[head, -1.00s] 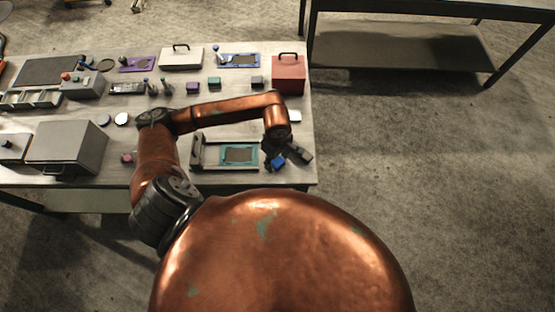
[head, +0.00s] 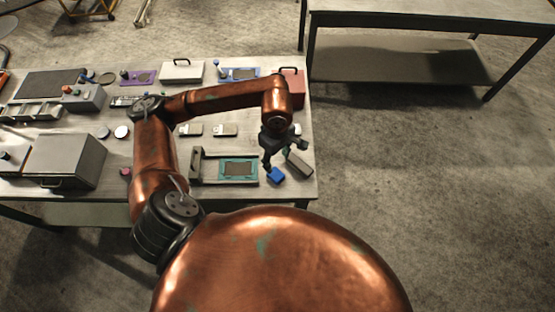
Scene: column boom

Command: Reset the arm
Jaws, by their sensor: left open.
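My left arm (head: 225,97) comes in from the left and reaches over the workbench, bent down at its copper wrist. My left gripper (head: 284,158) points down near the right end of the bench, with its dark fingers spread and nothing seen between them. I cannot tell whether the fingers touch either block. My right gripper is not in view.
The bench (head: 232,199) holds a teal-framed fixture (head: 238,170), a grey lidded box (head: 64,160), a red case (head: 293,84) partly behind my arm, and a white case (head: 182,71). A shelved table (head: 400,66) stands at the back right. Floor to the right is clear.

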